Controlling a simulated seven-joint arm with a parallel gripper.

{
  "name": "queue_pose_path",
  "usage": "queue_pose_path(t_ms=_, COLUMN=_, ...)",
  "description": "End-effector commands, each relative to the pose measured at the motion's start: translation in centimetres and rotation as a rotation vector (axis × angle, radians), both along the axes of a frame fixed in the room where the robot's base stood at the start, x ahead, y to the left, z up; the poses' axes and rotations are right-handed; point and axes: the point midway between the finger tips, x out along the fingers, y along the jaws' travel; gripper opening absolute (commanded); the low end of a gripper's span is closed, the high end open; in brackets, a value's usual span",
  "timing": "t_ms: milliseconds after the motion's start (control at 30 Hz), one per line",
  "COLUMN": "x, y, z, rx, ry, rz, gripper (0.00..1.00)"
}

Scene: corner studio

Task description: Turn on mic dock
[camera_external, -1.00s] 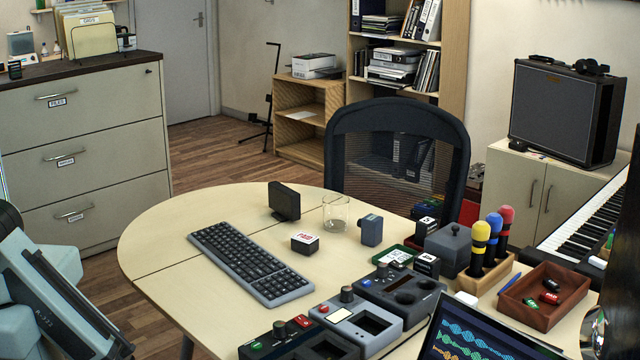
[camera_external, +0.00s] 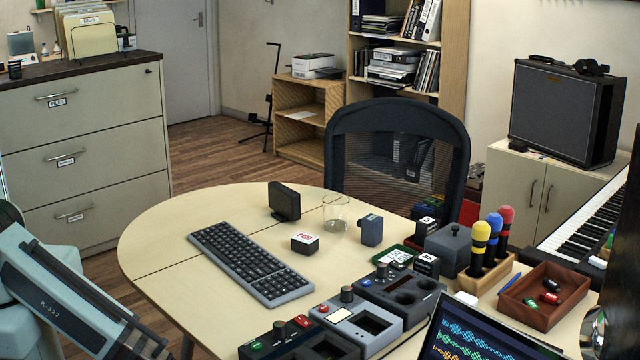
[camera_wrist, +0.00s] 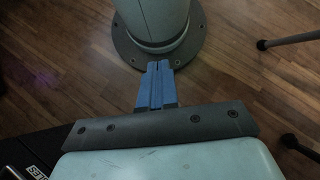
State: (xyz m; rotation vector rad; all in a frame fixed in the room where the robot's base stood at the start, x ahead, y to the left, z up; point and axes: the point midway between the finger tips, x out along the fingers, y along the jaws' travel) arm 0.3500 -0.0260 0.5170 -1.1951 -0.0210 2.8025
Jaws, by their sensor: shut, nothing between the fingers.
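Three control docks stand in a row at the table's front right; which is the mic dock I cannot tell from labels. The back dark dock (camera_external: 372,294) has two rounded wells, a knob and a small coloured button. The middle light-grey dock (camera_external: 338,314) has a knob, a red button and a dark recess. The front dark dock (camera_external: 262,347) has green and red controls and is cut off by the picture edge. My gripper (camera_wrist: 159,66) shows blue fingers, shut and empty, over the floor near my base. It is far from the docks.
Wooden holder (camera_external: 487,284) with yellow, blue and red microphones stands right of the docks. A laptop (camera_external: 470,335) is in front.

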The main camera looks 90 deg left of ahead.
Motion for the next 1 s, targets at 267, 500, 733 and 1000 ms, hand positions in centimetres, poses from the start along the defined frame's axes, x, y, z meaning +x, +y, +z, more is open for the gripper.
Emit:
queue_pose_path(t_ms=267, x=4.2, y=-2.3, z=3.6, rx=-0.049, ry=-0.053, rz=-0.035, gripper=0.00)
queue_pose_path(t_ms=500, x=7.5, y=-4.7, z=6.3, rx=-0.126, ry=-0.149, rz=-0.070, gripper=0.00)
queue_pose_path(t_ms=733, x=10.5, y=-7.4, z=9.5, rx=-0.207, ry=-0.248, rz=-0.109, gripper=0.00)
queue_pose_path(t_ms=1000, x=14.7, y=-10.1, z=13.8, rx=-0.284, ry=-0.373, rz=-0.139, gripper=0.00)
